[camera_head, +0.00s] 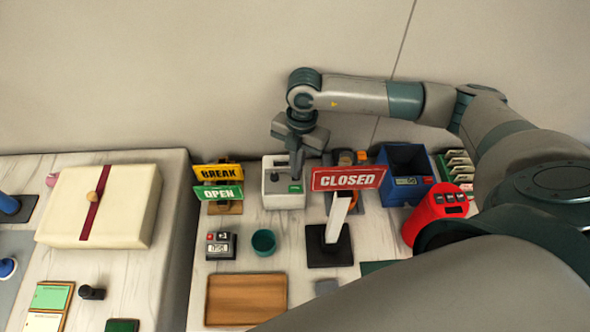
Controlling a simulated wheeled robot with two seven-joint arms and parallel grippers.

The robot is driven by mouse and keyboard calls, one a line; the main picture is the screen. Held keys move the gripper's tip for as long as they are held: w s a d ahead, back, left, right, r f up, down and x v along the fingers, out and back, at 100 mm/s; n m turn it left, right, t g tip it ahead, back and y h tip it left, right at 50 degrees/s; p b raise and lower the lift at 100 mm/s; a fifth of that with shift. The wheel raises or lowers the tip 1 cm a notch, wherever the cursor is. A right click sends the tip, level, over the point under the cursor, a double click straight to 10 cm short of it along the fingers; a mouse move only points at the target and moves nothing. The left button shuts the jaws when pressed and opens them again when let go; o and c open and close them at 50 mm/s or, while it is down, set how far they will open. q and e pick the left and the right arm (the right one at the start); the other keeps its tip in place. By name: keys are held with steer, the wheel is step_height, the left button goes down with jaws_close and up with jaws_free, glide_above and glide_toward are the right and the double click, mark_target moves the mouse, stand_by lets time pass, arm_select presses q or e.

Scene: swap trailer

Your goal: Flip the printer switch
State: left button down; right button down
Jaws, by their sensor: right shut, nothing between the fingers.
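A small white box-shaped device (283,196), which looks like the printer, stands at the back of the right-hand table, between the BREAK/OPEN sign and the CLOSED sign. It has a green patch on its front right. My right gripper (296,176) is shut and empty, pointing down over the right part of the device's top. The gripper hides part of that top, and I cannot tell whether its tip touches. The switch is too small or too hidden to make out. My left gripper is not in view.
The CLOSED sign (348,178) stands close to the right of the gripper. The BREAK/OPEN sign (218,183) is on the left. A blue box (405,187), a red device (436,209), a teal cup (264,242) and a wooden tray (246,300) are nearby. A wall rises behind.

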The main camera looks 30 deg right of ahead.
step_height(320, 180, up, 7)
steer(key=p, duration=0.4)
steer(key=shift+f, duration=0.15)
stand_by(0.9)
